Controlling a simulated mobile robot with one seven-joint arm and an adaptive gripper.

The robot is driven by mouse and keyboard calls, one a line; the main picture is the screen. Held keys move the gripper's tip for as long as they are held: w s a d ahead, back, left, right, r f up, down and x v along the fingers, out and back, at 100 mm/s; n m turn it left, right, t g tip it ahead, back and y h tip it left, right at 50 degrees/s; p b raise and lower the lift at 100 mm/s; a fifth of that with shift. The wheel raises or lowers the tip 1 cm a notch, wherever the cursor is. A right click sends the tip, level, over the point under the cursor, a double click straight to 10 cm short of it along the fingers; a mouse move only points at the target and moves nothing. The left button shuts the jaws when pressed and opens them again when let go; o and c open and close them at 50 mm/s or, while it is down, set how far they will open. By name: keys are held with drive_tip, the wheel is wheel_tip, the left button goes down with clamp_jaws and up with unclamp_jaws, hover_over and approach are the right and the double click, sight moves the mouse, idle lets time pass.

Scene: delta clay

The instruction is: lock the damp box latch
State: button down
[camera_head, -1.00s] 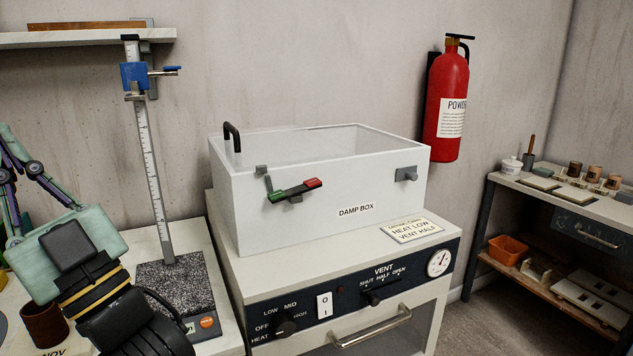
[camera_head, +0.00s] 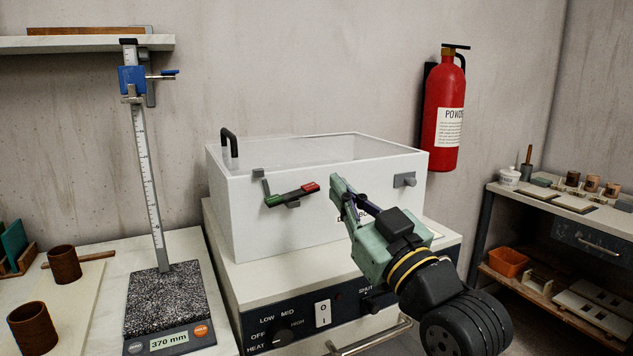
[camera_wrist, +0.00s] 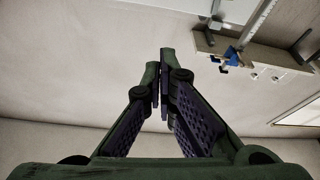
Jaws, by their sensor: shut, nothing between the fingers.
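The white damp box (camera_head: 240,210) with a clear lid (camera_head: 310,148) and black handle sits on top of the cabinet. A grey catch (camera_head: 404,180) is on the front at the right. My gripper (camera_head: 336,183) is shut and empty, its fingertips in front of the box face just right of the latch's red end. I cannot tell whether they touch it. My gripper partly hides the box label. The wrist view shows the closed fingers (camera_wrist: 158,75) against the wall.
The cabinet's dark control panel (camera_head: 300,325) is below the box. A height gauge (camera_head: 150,190) on a speckled base stands at the left, near brown cups (camera_head: 64,264). A red extinguisher (camera_head: 444,115) hangs on the wall at the right. A shelf (camera_head: 85,41) is at the upper left.

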wheel_tip(320, 180, up, 4)
drive_tip(key=p, duration=0.4)
hover_over(293, 195)
drive_tip(key=s+d, duration=0.1)
drive_tip(key=d, duration=0.3)
drive_tip(key=shift+w+f, duration=0.1)
drive_tip(key=shift+f, duration=2.25)
